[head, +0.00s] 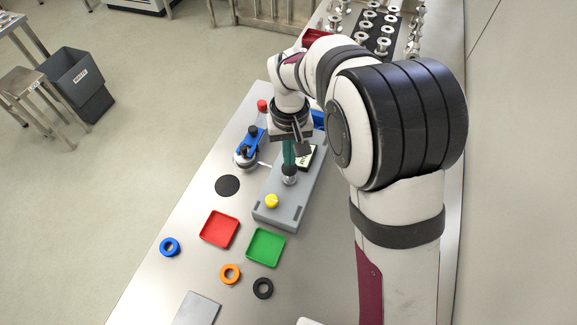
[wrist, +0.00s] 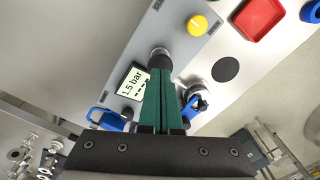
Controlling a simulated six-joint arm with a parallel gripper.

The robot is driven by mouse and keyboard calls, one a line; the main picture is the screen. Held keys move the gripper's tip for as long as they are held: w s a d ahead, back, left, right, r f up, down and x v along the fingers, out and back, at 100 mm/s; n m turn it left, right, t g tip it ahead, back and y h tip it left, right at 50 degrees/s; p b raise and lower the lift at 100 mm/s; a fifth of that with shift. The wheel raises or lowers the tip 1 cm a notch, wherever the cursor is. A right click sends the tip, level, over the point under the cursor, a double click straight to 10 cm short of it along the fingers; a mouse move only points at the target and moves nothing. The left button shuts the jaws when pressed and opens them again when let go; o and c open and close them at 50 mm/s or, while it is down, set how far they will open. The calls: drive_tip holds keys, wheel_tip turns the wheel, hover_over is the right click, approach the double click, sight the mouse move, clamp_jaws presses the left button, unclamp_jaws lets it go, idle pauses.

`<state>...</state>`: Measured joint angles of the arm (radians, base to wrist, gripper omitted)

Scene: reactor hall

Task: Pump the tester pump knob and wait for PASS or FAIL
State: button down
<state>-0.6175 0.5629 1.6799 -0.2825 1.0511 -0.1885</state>
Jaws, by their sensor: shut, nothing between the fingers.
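The grey tester box (head: 263,217) stands on the bench and carries the pump knob (head: 289,171), a dark cap on a silver collar. The knob also shows in the wrist view (wrist: 160,52). My gripper (head: 289,163) is shut and empty, pointing down with its green fingertips at the top of the knob; they appear to touch it. In the wrist view the fingers (wrist: 161,72) partly cover the knob. The tester display (wrist: 132,81) reads "1.5 bar" with dashes below it. No PASS or FAIL is visible. A yellow knob (head: 272,201) sits at the box's near end.
A blue clamp fixture (head: 249,146) stands left of the tester. A red tray (head: 219,229) and a green tray (head: 266,247) lie in front, with blue (head: 169,247), orange (head: 230,274) and black (head: 263,288) rings nearby. Metal parts stand at the back.

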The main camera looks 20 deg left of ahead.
drive_tip(key=shift+f, duration=0.3)
drive_tip(key=shift+f, duration=1.85)
drive_tip(key=shift+r, duration=2.2)
wheel_tip(320, 180, up, 5)
